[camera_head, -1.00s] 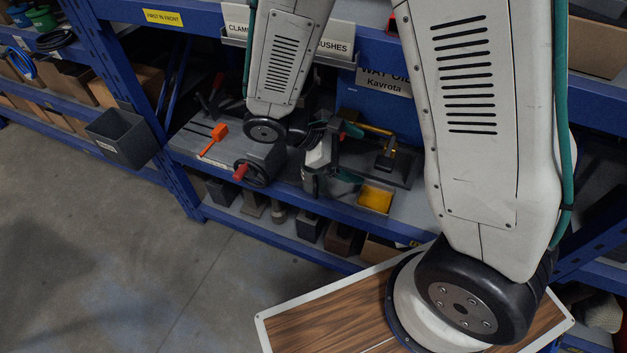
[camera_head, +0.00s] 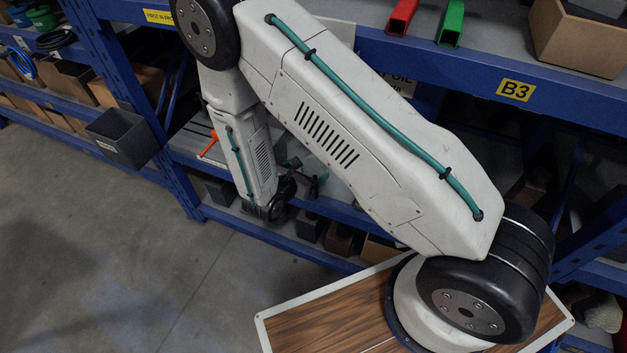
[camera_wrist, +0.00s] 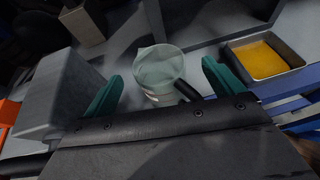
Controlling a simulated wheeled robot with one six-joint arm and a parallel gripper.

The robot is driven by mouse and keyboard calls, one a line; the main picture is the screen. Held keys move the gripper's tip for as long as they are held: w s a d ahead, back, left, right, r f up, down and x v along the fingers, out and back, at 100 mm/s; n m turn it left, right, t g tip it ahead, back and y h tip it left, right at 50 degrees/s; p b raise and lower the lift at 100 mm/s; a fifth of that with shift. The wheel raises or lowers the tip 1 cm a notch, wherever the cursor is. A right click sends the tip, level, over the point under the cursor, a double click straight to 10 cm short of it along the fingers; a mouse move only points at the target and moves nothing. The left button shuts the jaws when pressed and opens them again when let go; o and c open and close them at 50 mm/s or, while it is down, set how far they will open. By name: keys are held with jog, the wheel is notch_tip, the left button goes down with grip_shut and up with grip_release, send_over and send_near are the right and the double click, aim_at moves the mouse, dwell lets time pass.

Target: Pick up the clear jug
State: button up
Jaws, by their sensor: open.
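The clear jug (camera_wrist: 158,68) stands upright on a grey shelf surface in the wrist view, with its open rim facing the camera and a dark handle-like part (camera_wrist: 187,90) at its lower right. My gripper (camera_wrist: 162,72) is open, with one teal finger on each side of the jug in the picture. The jug looks to be between or just beyond the fingertips; I cannot tell the exact depth. Nothing is gripped. In the head view my arm covers the jug and most of the gripper.
A grey block-like object (camera_wrist: 62,92) stands close to the left finger. A metal tray of yellow material (camera_wrist: 268,58) is to the right, near a blue shelf edge (camera_wrist: 285,103). A tan block (camera_wrist: 83,25) stands behind. A blue shelf beam (camera_head: 400,60) runs above.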

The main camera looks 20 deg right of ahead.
aim_at(319, 160)
jog(key=x, duration=0.5)
jog(key=shift+w+f, duration=0.1)
jog(key=shift+w, duration=0.05)
jog(key=shift+a, duration=0.1)
jog(key=c, duration=1.4)
